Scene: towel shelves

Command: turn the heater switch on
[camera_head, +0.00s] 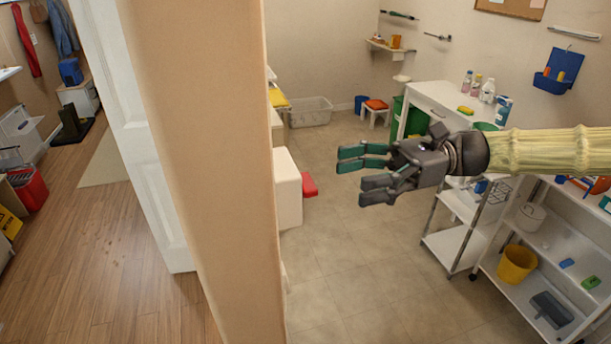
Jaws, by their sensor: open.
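My gripper (350,174) reaches in from the right on my pale, ribbed arm. Its fingers point left, it is open, and nothing is between them. It is in the air over the tiled floor, to the right of the wall end. I cannot make out a heater or a heater switch in this view. The gripper and arm hide part of the white table and the shelves behind them.
A beige wall end (215,150) and a white door (135,130) stand left of my gripper. White shelves (560,245) with a yellow bucket (517,263) stand at right. A white table (437,95) with bottles is behind. The tiled floor (350,270) in the middle is clear.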

